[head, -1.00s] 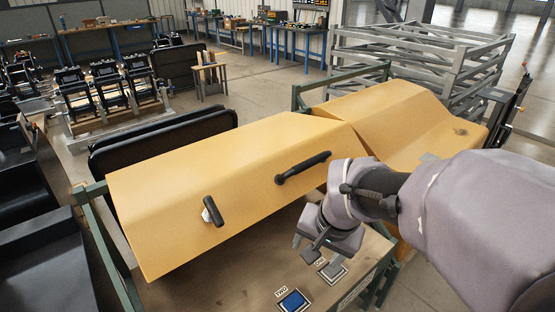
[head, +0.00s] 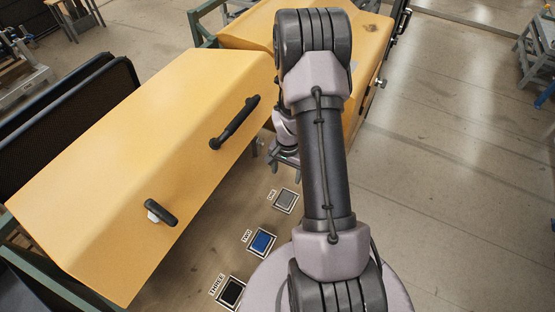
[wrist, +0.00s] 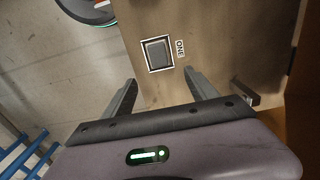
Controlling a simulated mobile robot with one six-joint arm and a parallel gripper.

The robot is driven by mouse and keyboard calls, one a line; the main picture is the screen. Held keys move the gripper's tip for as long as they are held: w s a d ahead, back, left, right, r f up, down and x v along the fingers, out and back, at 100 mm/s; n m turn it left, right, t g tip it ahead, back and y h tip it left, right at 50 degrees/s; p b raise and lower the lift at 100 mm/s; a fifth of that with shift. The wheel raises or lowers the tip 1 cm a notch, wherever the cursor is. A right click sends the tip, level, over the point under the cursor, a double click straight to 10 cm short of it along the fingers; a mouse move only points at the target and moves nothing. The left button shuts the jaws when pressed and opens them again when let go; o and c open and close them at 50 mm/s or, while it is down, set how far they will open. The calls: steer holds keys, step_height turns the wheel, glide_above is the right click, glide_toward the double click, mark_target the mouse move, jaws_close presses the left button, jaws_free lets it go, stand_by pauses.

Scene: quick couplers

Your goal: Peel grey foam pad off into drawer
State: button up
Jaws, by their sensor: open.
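The grey foam pad (head: 286,200) is a small square in a white-bordered frame labelled ONE on the brown tabletop (head: 205,246). It also shows in the wrist view (wrist: 157,54), lying flat just ahead of the gap between my fingertips. My gripper (head: 285,167) is open and empty, beyond the pad in the head view and partly hidden by my arm. In the wrist view both fingers (wrist: 160,80) stand apart, with the pad not between them. I cannot make out a drawer in these frames.
A blue pad (head: 262,242) labelled TWO and a black pad (head: 231,291) labelled THREE lie in line nearer me. A large yellow panel with two black handles (head: 235,122) (head: 161,212) overhangs the tabletop's left. A small metal bracket (wrist: 238,92) sits by my right finger.

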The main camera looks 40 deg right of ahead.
mark_target(286, 198)
steer(key=f+b, duration=0.1)
steer(key=f, duration=0.4)
steer(key=f+b, duration=0.2)
steer(key=f, duration=0.3)
steer(key=f+b, duration=0.2)
steer(key=f, duration=0.3)
steer(key=shift+s+f, duration=0.25)
steer(key=shift+f, duration=0.15)
jaws_close()
